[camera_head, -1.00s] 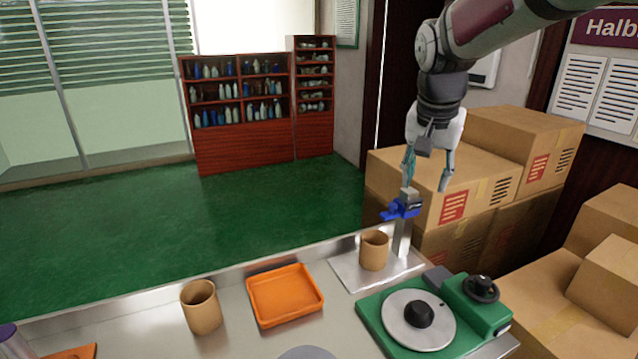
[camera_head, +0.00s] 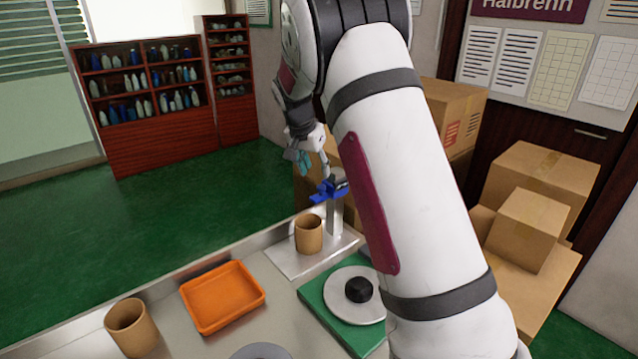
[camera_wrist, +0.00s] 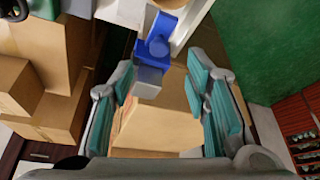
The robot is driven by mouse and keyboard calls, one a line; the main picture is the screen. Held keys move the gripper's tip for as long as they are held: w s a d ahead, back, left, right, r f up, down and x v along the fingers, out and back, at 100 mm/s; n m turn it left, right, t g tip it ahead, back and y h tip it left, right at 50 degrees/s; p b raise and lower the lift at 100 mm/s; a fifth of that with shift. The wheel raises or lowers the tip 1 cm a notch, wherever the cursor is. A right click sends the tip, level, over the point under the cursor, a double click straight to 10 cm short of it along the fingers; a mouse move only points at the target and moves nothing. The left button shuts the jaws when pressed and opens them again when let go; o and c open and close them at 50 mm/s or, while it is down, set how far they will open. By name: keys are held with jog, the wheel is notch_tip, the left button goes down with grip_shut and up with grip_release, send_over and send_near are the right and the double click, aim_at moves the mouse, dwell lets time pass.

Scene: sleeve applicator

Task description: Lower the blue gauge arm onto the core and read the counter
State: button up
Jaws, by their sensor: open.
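The blue gauge arm (camera_head: 325,191) sits on a grey post (camera_head: 335,215) behind the core. The core (camera_head: 308,234) is a brown cardboard tube standing upright on a metal plate (camera_head: 287,262), below and left of the gauge arm. My gripper (camera_head: 313,166) is just above the gauge arm, pointing down, with teal finger pads. In the wrist view its fingers are open and empty, and the blue gauge arm (camera_wrist: 157,46) lies ahead between their tips. The core's rim (camera_wrist: 172,3) shows at that view's top edge. I cannot make out a counter reading.
An orange tray (camera_head: 222,297) and another brown tube (camera_head: 131,327) stand left on the bench. A green device with a grey disc (camera_head: 340,300) is to the right, partly hidden by my arm. Cardboard boxes (camera_head: 540,175) are behind and right. Green floor lies beyond the bench.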

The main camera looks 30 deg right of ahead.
aim_at(321, 187)
jog(key=x, duration=0.7)
jog(key=shift+f, duration=0.15)
jog(key=shift+c, duration=0.3)
jog(key=c, duration=0.7)
